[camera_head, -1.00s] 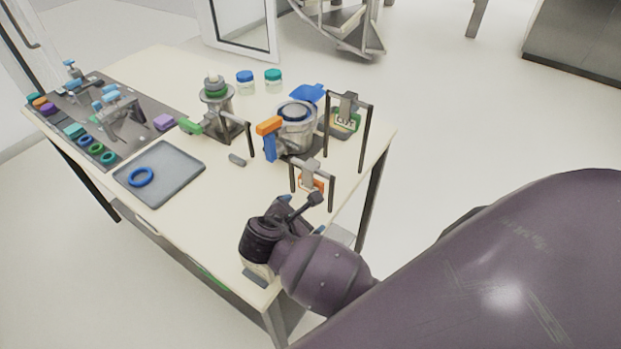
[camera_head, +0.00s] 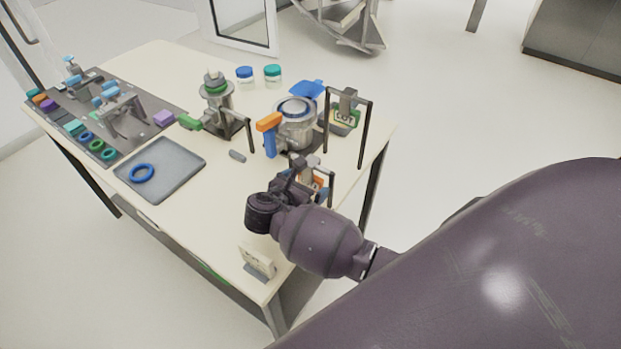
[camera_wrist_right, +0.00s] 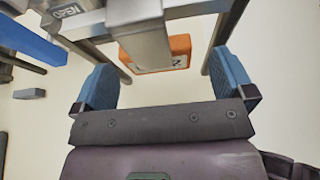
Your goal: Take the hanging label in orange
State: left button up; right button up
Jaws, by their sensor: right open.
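The orange hanging label (camera_wrist_right: 158,52) hangs from a small dark stand (camera_head: 331,189) near the table's right edge. In the right wrist view it sits ahead, between and beyond the fingers, partly hidden by a grey metal block. In the head view a bit of its orange (camera_head: 317,181) shows behind my wrist. My right gripper (camera_wrist_right: 170,85) is open, with a blue pad on each side and nothing between them. The pads do not appear to touch the label. My left gripper is not in view.
A taller stand with a green label (camera_head: 345,116) is behind. A small card holder (camera_head: 257,262) is at the front edge. A grey tray (camera_head: 180,160) lies left.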

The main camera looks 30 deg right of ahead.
aim_at(311, 181)
jog(key=shift+x, duration=1.85)
jog(key=shift+w+a+f, duration=0.1)
jog(key=shift+c, duration=0.3)
jog(key=c, duration=0.8)
jog(key=shift+a, duration=0.1)
jog(key=shift+a+r, duration=0.25)
jog(key=shift+r, duration=0.05)
jog(key=v, duration=0.5)
jog(key=r+v, duration=0.1)
jog(key=v, duration=0.4)
jog(key=r+v, duration=0.1)
jog(key=v, duration=0.4)
jog(key=shift+d, duration=0.3)
jog(key=shift+c, duration=0.6)
